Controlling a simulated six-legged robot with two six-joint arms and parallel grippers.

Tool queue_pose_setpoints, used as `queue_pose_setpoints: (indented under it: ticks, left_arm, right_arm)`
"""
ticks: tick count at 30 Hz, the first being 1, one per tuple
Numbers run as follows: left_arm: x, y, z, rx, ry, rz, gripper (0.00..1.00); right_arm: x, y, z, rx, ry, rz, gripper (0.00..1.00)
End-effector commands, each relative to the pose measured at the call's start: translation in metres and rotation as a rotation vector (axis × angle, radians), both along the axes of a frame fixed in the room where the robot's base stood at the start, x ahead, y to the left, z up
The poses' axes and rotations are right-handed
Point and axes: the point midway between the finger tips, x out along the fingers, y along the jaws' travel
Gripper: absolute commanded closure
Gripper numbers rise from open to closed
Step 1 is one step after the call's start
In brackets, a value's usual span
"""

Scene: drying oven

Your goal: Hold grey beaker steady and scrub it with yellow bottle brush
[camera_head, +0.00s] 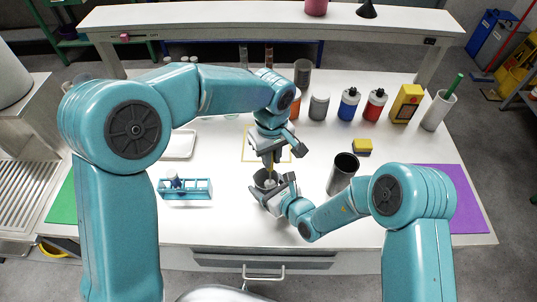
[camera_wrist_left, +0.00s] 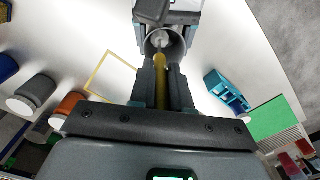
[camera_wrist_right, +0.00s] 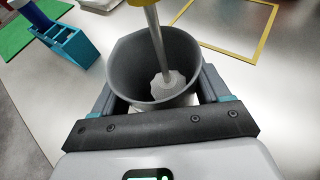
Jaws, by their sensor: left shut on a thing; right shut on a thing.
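The grey beaker (camera_head: 262,179) is held upright or nearly so by my right gripper (camera_head: 271,190), above the front middle of the table. In the right wrist view the beaker (camera_wrist_right: 125,70) stands between the closed fingers, its mouth open to the camera. My left gripper (camera_head: 269,158) is directly above, shut on the yellow handle of the bottle brush (camera_wrist_left: 161,88). The brush (camera_wrist_right: 156,42) points down into the beaker, with its pale bristle head inside near the bottom. I cannot tell whether the bristles touch the wall.
A yellow square outline (camera_head: 243,146) is marked behind the grippers. A blue rack (camera_head: 203,189) stands left. A dark open cylinder (camera_head: 343,172) and yellow sponge (camera_head: 362,147) are right. Several bottles line the back, including a blue one (camera_head: 348,104). A purple mat (camera_head: 470,200) lies far right.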

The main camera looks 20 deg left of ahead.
Motion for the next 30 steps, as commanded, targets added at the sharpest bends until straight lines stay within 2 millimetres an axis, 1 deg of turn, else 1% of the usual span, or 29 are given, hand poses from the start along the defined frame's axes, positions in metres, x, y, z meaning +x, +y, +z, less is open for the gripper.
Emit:
queue_pose_setpoints:
  ticks: [9,13,17,24,30]
  left_arm:
    - [-0.005,0.016,0.0,0.001,0.003,0.001,1.0]
    - [-0.006,0.02,0.001,0.001,0.003,0.0,1.0]
    - [-0.006,0.019,0.001,0.001,0.003,-0.001,1.0]
    - [-0.003,0.01,-0.001,0.001,0.003,-0.001,1.0]
    - [-0.007,0.012,0.0,0.001,0.002,0.001,1.0]
  right_arm:
    - [0.001,0.0,0.001,0.003,-0.003,-0.001,0.61]
    - [0.001,0.0,0.001,0.002,-0.003,-0.001,0.61]
    - [0.001,0.0,0.001,0.002,-0.003,-0.001,0.61]
    - [0.0,0.0,0.001,0.002,-0.002,0.0,0.61]
    - [0.001,0.0,0.001,0.002,-0.002,0.0,0.61]
